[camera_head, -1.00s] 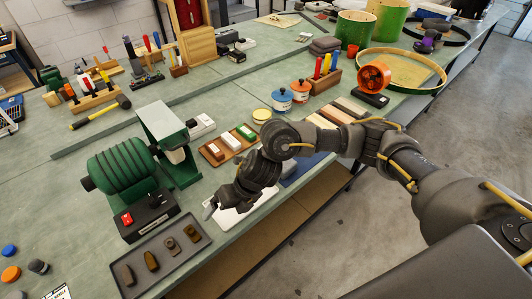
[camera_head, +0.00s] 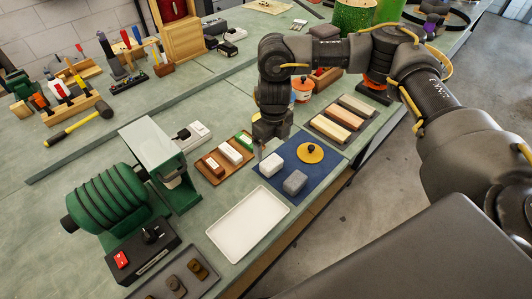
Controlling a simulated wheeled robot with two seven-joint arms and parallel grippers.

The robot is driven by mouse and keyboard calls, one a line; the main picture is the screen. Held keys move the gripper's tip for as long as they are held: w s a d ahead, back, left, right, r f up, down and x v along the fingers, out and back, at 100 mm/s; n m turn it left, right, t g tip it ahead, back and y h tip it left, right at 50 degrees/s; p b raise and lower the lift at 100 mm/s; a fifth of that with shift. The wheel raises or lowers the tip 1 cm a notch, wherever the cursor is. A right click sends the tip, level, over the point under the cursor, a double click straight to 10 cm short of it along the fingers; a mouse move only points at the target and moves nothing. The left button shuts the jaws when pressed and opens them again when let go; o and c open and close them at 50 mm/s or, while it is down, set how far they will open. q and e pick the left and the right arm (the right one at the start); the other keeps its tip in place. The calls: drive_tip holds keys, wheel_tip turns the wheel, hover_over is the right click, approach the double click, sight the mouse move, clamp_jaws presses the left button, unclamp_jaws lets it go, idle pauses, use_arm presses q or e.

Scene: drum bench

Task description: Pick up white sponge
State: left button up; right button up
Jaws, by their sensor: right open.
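A white sponge-like block (camera_head: 272,165) lies on a blue mat (camera_head: 282,191), left of a grey block (camera_head: 295,182) and a round yellow pad with a dark knob (camera_head: 310,153). My right gripper (camera_head: 264,149) points down just behind the white block, near the mat's back left edge. It is open and looks empty, though its fingers are small and partly hidden by its own body. My left gripper is not in view.
An empty white tray (camera_head: 247,226) lies in front left of the mat. A wooden tray (camera_head: 212,174) with brown, white and green bars is left of the gripper. A green grinder-like machine (camera_head: 110,205) stands further left. Several coloured bars (camera_head: 339,118) lie behind the mat.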

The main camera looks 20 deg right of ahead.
sight(272, 161)
drive_tip(key=shift+w, duration=0.45)
drive_tip(key=f, duration=0.1)
drive_tip(key=s+f, duration=0.1)
drive_tip(key=shift+d+f, duration=0.1)
drive_tip(key=shift+f, duration=0.25)
drive_tip(key=shift+w+d+f+p, duration=0.1)
drive_tip(key=shift+f+p, duration=0.05)
drive_tip(key=shift+f, duration=0.4)
drive_tip(key=shift+w+f+p, duration=0.1)
drive_tip(key=shift+f+p, duration=0.05)
drive_tip(key=shift+f, duration=0.4)
drive_tip(key=shift+w+f, duration=0.1)
drive_tip(key=shift+f, duration=0.15)
drive_tip(key=shift+f+p, duration=0.45)
drive_tip(key=shift+p, duration=0.1)
wheel_tip(272, 161, down, 4)
drive_tip(key=shift+r+p, duration=0.2)
drive_tip(key=shift+p, duration=0.45)
drive_tip(key=shift+w+f, duration=0.1)
drive_tip(key=shift+f, duration=0.25)
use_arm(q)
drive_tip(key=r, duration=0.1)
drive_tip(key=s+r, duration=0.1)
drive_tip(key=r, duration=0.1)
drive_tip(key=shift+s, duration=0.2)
use_arm(e)
drive_tip(key=shift+c, duration=0.4)
